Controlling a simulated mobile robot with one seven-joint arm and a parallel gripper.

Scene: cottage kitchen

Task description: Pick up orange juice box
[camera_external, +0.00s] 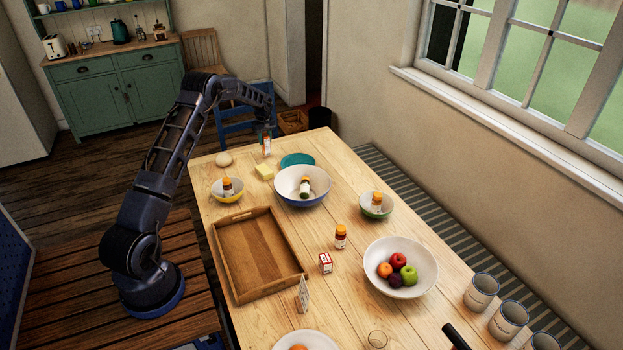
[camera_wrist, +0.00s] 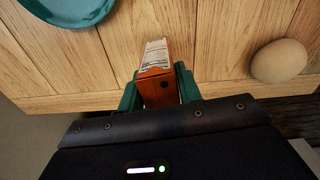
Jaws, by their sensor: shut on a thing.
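The orange juice box (camera_external: 266,147) is a small upright carton, orange and white, at the far end of the wooden table. My gripper (camera_external: 265,130) comes down on it from above and is shut on it. In the wrist view the box (camera_wrist: 155,65) shows its orange end and a pale printed side, between the two green fingers of my gripper (camera_wrist: 160,90). Whether its bottom touches the table I cannot tell.
The teal plate (camera_external: 298,160), yellow butter-like block (camera_external: 264,172) and beige round thing (camera_external: 224,159) are close by. A white-and-blue bowl (camera_external: 302,177) holds a bottle. A wooden tray (camera_external: 240,276) lies nearer. A blue chair (camera_external: 234,128) stands behind the table.

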